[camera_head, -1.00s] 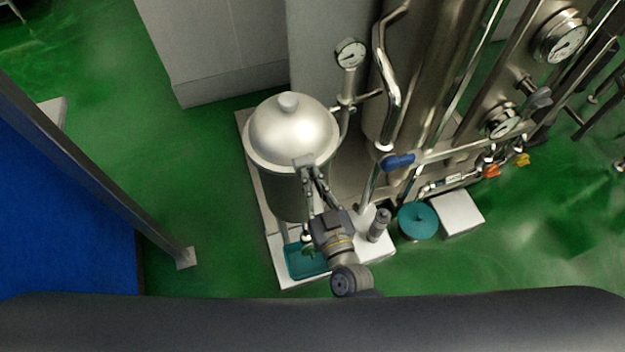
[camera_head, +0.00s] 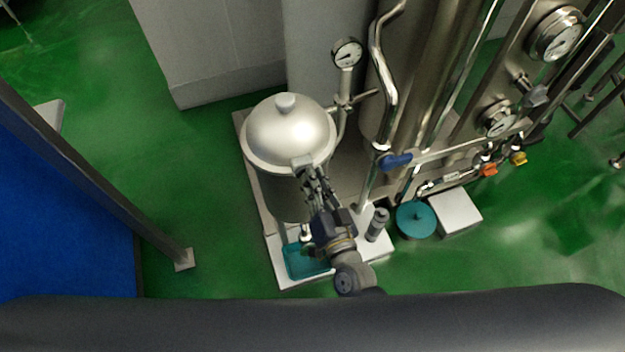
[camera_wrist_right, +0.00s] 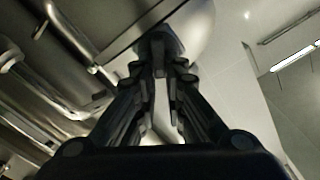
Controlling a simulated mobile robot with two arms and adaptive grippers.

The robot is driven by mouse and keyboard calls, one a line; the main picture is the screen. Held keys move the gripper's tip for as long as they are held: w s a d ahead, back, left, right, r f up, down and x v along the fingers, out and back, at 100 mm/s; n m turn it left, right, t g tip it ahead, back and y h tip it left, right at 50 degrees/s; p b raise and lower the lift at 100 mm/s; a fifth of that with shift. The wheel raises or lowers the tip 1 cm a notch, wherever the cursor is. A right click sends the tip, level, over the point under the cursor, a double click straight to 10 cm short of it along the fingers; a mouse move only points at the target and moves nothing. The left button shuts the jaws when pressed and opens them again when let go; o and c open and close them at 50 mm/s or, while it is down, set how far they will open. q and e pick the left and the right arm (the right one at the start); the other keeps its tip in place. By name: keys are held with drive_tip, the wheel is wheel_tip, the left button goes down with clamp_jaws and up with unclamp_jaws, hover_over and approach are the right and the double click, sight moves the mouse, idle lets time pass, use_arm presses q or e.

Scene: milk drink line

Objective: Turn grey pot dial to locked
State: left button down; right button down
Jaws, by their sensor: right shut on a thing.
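The grey pot (camera_head: 276,183) with its domed lid (camera_head: 290,132) stands on a white base plate. Its grey dial (camera_head: 304,163) sits at the front edge of the lid, and in the right wrist view the dial (camera_wrist_right: 158,42) is straight ahead of the fingers. My right gripper (camera_head: 310,180) reaches up from below to the dial; in the right wrist view the gripper (camera_wrist_right: 161,72) has its fingertips close together at the dial's lower end. It is shut on the dial. The fingers hide part of the dial, and its locked mark cannot be made out. My left gripper does not show.
A teal tray (camera_head: 304,262) lies below the pot. A pressure gauge (camera_head: 347,53), steel pipes and a blue valve handle (camera_head: 395,161) stand close on the right. A teal round lid (camera_head: 416,219) and white box (camera_head: 455,213) are lower right. Green floor is free left.

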drive_tip(key=m+b, duration=0.1)
drive_tip(key=m, duration=0.2)
drive_tip(key=f+m+b, duration=0.1)
drive_tip(key=m, duration=0.3)
drive_tip(key=m+b, duration=0.1)
drive_tip(key=m, duration=0.3)
drive_tip(key=shift+w+d+f, duration=0.1)
drive_tip(key=shift+d+f, duration=0.2)
drive_tip(key=shift+d, duration=0.1)
drive_tip(key=shift+m, duration=0.4)
drive_tip(key=c, duration=1.7)
unclamp_jaws()
drive_tip(key=shift+o, duration=0.2)
drive_tip(key=v, duration=1.2)
